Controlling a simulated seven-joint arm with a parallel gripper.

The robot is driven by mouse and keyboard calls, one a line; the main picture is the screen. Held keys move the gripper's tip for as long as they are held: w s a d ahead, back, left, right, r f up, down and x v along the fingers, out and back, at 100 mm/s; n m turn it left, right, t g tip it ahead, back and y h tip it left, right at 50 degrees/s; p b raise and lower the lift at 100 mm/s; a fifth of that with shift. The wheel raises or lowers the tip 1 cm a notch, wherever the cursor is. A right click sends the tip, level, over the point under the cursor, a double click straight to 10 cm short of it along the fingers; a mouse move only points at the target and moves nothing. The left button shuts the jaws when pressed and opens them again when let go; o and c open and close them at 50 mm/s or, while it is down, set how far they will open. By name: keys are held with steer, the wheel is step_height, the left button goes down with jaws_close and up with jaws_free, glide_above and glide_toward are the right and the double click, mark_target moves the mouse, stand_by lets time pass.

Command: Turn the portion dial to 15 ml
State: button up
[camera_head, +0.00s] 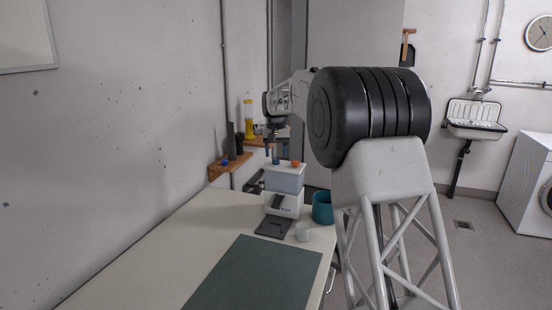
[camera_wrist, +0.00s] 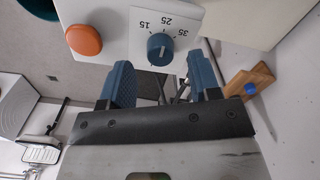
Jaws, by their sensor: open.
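The portion dial (camera_wrist: 160,47) is a round blue knob on the white top of the dispenser (camera_head: 285,182). In the wrist view the printed numbers 15, 25 and 35 show upside down around it, with 15 at the upper left, 25 at the top and 35 at the upper right. A pale mark shows on the knob, but I cannot tell which number it points at. My gripper (camera_wrist: 160,62) is open, its blue fingers apart on either side of the dial's near edge, with no visible contact. In the head view my gripper (camera_head: 270,152) points down over the dispenser top.
An orange button (camera_wrist: 84,40) sits beside the dial. A dark green mat (camera_head: 255,275) lies on the table (camera_head: 190,232). A wooden shelf (camera_head: 222,170) is on the wall behind.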

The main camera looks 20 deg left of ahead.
mark_target(276, 161)
steer(key=shift+f, duration=1.25)
steer(key=c, duration=0.9)
